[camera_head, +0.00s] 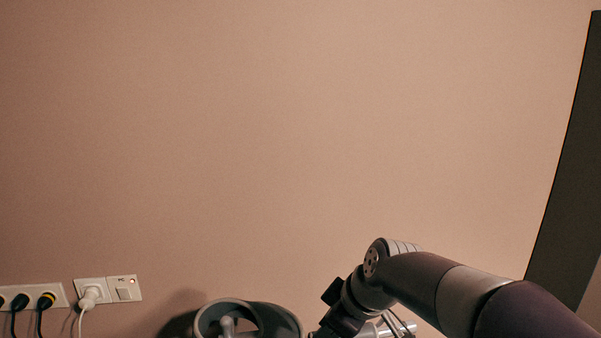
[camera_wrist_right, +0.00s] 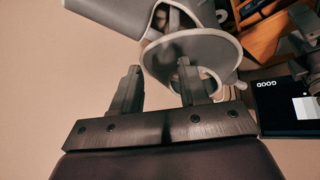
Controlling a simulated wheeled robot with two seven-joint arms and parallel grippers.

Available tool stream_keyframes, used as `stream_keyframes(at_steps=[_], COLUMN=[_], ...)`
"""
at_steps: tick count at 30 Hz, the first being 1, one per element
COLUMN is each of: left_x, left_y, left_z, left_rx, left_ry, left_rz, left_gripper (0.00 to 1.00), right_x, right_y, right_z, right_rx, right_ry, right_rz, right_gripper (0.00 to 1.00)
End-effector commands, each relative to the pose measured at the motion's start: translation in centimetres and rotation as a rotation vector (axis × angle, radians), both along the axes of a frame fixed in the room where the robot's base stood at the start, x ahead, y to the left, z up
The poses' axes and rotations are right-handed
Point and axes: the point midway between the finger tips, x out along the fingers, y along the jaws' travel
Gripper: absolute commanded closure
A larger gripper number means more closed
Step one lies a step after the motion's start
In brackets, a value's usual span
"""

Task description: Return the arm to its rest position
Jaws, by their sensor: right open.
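My right arm (camera_head: 425,285) comes in from the lower right in the head view and reaches toward the bottom middle; its gripper fingers are cut off or hidden there. In the right wrist view my right gripper (camera_wrist_right: 158,90) shows two dark fingers spread apart with nothing between them. A grey rounded object with a ring-shaped rim (camera_wrist_right: 190,58) lies just beyond the fingertips. I cannot tell whether the right fingertip touches it. The same grey object seems to show at the bottom of the head view (camera_head: 272,318). My left gripper is not in view.
A plain wall (camera_head: 300,130) fills most of the head view. Power sockets with plugs (camera_head: 40,299) and a switch (camera_head: 124,288) are at the lower left. A dark panel (camera_head: 570,190) stands at the right. A black box (camera_wrist_right: 288,105) and wooden surface (camera_wrist_right: 262,40) are at right in the wrist view.

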Motion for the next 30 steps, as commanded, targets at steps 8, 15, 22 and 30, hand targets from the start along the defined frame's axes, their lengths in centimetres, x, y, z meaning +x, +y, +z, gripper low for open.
stream_keyframes(at_steps=[8,15,22,30], left_x=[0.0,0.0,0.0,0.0], left_y=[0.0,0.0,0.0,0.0], left_z=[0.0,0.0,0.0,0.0], left_rx=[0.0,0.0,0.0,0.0], left_ry=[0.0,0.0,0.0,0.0], left_rz=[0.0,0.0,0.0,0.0], left_gripper=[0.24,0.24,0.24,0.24], right_x=[-7.3,-15.6,-15.6,-15.6], right_y=[-7.9,-12.4,-13.0,-12.9], right_z=[-11.2,-16.5,-16.5,-16.5], right_rx=[0.035,-0.042,-0.039,-0.038], right_ry=[0.272,0.415,0.421,0.421], right_rz=[-0.717,-0.93,-0.955,-0.954], right_gripper=[0.56,0.56,0.56,0.56])
